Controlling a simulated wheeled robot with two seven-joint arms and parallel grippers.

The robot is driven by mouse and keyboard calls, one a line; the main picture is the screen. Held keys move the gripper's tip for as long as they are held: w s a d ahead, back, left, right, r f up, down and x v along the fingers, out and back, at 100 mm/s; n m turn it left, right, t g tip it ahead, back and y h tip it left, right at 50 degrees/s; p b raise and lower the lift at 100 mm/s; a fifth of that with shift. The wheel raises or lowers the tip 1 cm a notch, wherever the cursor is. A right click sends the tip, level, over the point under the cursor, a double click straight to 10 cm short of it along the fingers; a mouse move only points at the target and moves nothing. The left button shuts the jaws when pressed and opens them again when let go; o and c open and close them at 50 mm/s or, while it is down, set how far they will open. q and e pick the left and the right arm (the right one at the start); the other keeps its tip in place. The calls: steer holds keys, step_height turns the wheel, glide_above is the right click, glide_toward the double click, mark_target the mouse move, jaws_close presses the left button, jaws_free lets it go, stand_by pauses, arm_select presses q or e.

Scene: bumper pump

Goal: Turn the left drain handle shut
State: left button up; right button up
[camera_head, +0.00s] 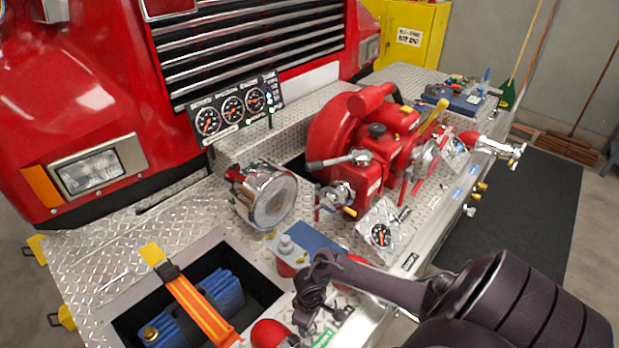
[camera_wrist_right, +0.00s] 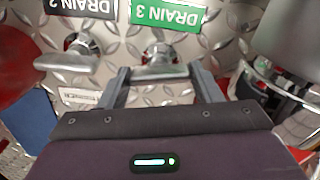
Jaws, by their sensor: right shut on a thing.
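The DRAIN 3 handle (camera_wrist_right: 162,71) is a silver lever lying crosswise below a green DRAIN 3 label (camera_wrist_right: 168,33) in the right wrist view, where the lettering is upside down. My right gripper (camera_wrist_right: 161,77) is shut on this lever, with one finger at each end of it. In the head view my right gripper (camera_head: 314,292) is low in the middle, over the front of the bumper, and hides the handle there. A second silver lever, the DRAIN 2 handle (camera_wrist_right: 68,62), sits beside it at the left under a black label. My left gripper is not in view.
A red pump (camera_head: 345,130), a chrome-rimmed round fitting (camera_head: 270,197) and gauges (camera_head: 231,107) stand on the diamond-plate bumper (camera_head: 105,225). An open well with blue hose (camera_head: 212,297) and an orange strap (camera_head: 195,308) lies left. A grey cylinder (camera_wrist_right: 292,35) is close at the wrist view's right.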

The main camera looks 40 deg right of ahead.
steer(key=shift+w+r+m, duration=0.1)
steer(key=shift+m, duration=1.1)
steer(key=o, duration=1)
step_height(320, 180, up, 8)
steer(key=shift+f, duration=0.1)
steer(key=shift+f, duration=0.1)
